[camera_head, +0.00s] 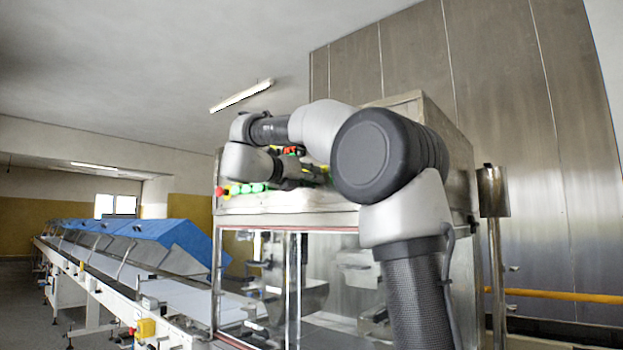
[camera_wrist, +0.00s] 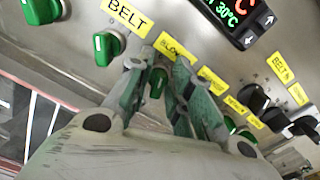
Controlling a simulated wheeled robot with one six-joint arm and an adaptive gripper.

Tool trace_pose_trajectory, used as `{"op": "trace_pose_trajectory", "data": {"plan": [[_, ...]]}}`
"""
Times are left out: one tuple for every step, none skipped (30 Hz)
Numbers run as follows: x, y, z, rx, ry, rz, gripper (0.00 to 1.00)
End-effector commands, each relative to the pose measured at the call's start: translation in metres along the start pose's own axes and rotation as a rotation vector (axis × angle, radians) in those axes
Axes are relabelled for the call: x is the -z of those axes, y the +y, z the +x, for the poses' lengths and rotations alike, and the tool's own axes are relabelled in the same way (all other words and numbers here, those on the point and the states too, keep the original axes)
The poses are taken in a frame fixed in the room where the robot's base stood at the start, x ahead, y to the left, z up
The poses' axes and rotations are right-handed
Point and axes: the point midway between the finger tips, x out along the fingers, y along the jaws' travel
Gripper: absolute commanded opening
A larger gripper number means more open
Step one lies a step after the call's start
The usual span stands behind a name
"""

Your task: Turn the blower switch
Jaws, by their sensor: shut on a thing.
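The blower switch (camera_wrist: 157,83) is a green knob on the metal panel, below a yellow label whose visible letters read "BLOW". My gripper (camera_wrist: 158,69) has one finger on each side of this knob and is shut on it. The fingers hide part of the knob and its label. In the head view my gripper (camera_head: 290,172) is at the control panel (camera_head: 285,200) on the machine's front, and the arm hides much of the panel.
Green knobs (camera_wrist: 108,47) sit left of my gripper, one under a "BELT" label. A temperature display (camera_wrist: 235,15) is above right. Black knobs (camera_wrist: 275,115) and other green knobs are at right. A conveyor with blue covers (camera_head: 165,236) runs off left.

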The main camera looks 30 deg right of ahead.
Motion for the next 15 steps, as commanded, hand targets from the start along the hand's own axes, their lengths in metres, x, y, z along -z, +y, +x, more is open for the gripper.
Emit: {"op": "trace_pose_trajectory", "data": {"plan": [[0.0002, 0.0007, -0.0002, -0.001, 0.000, -0.029, 0.00], [0.0002, 0.0009, -0.0002, -0.001, 0.000, -0.045, 0.00], [0.0002, 0.0010, -0.0002, -0.001, 0.000, -0.067, 0.00], [0.0002, 0.0011, -0.0002, -0.001, 0.000, -0.081, 0.00], [0.0002, 0.0012, -0.0002, -0.001, 0.000, -0.095, 0.00], [0.0002, 0.0014, -0.0002, -0.001, 0.000, -0.111, 0.00], [0.0002, 0.0014, -0.0002, -0.001, 0.000, -0.123, 0.00], [0.0002, 0.0015, -0.0002, -0.001, 0.000, -0.132, 0.00], [0.0002, 0.0016, -0.0002, -0.001, 0.000, -0.144, 0.00], [0.0002, 0.0017, -0.0002, -0.001, 0.000, -0.152, 0.00], [0.0002, 0.0017, -0.0002, -0.001, 0.000, -0.158, 0.00], [0.0002, 0.0018, -0.0002, -0.001, 0.000, -0.165, 0.00], [0.0002, 0.0018, -0.0002, -0.001, 0.000, -0.169, 0.00], [0.0002, 0.0018, -0.0002, -0.001, 0.000, -0.173, 0.00], [0.0002, 0.0019, -0.0002, -0.001, 0.000, -0.178, 0.00]]}}
